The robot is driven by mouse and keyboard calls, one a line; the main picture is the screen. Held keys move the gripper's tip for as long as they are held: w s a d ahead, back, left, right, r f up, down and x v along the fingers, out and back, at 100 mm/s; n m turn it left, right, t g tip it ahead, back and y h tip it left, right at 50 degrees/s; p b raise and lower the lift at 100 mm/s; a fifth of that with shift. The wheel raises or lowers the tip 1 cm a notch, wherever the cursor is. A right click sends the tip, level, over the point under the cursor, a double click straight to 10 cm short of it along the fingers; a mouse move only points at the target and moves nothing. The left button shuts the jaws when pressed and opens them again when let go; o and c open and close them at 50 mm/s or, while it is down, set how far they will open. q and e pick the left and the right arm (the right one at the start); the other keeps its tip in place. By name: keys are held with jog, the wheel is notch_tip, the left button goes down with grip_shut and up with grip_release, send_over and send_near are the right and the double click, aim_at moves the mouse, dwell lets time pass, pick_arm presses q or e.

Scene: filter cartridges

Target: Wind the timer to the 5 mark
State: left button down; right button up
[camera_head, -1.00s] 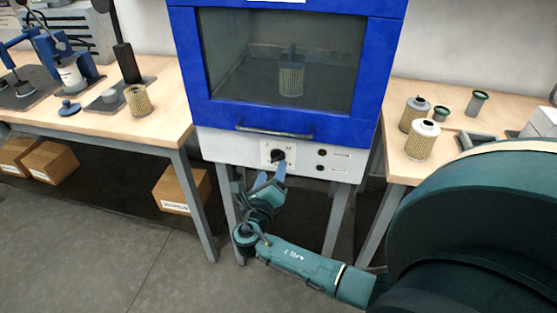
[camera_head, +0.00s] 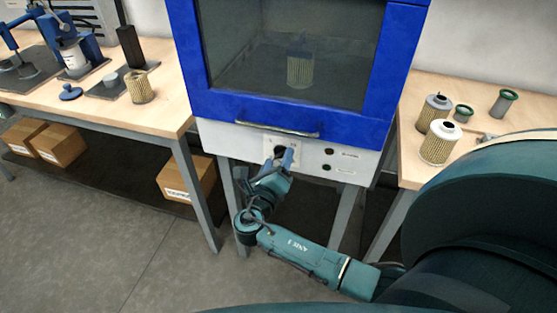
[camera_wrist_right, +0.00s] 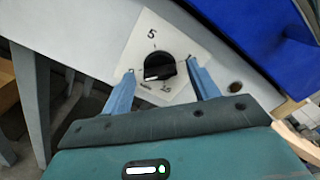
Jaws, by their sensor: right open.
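The timer is a black knob (camera_wrist_right: 160,67) on a white dial plate (camera_wrist_right: 147,32) in the right wrist view. In the head view the knob (camera_head: 280,150) is partly hidden by my right gripper (camera_head: 282,158). My left gripper is not in view.
The dial sits on the white front panel (camera_head: 228,138) under a blue cabinet (camera_head: 300,115) with a bar handle (camera_head: 277,130) and a filter cartridge (camera_head: 300,70) behind its window. Two buttons are right of the dial. Benches with cartridges stand on both sides.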

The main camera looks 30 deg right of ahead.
jog(key=c, duration=1)
